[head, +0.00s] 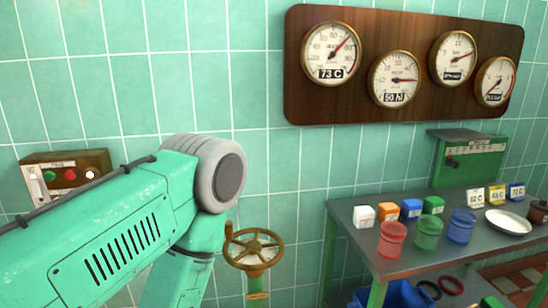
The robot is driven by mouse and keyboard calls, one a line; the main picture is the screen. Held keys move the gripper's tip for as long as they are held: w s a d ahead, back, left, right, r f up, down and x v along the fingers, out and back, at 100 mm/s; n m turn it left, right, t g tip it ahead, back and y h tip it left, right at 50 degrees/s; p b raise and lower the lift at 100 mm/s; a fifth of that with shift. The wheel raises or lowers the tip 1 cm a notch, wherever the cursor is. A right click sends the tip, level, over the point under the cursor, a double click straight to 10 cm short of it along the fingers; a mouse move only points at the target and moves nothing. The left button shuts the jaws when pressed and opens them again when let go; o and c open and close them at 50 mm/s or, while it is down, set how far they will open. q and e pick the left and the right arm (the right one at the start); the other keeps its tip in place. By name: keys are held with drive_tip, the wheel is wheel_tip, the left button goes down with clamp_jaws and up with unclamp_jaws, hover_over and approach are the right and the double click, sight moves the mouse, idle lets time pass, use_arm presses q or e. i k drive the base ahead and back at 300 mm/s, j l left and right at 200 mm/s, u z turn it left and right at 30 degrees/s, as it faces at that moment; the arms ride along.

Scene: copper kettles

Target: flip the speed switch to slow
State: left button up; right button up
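A green control box (468,158) stands against the wall at the back of the bench on the right. It has a pale label strip and a small dark lever at its left side; the lettering is too small to read, so I cannot tell if this is the speed switch. A dark brass-framed panel (66,174) on the left wall has a pale lever, green, red and white round parts and an unreadable label. My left arm covers the area below this panel and bends downward. Neither of my grippers is in view.
A grey bench (345,215) on the right holds coloured boxes, a red jar (391,240), a green jar (428,233), a blue jar (462,226) and a white plate (508,221). A brass valve wheel (252,249) stands beside my arm. Gauges hang on a wooden board (402,112).

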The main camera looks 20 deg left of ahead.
sight(35, 184)
drive_tip(key=u, duration=2.05)
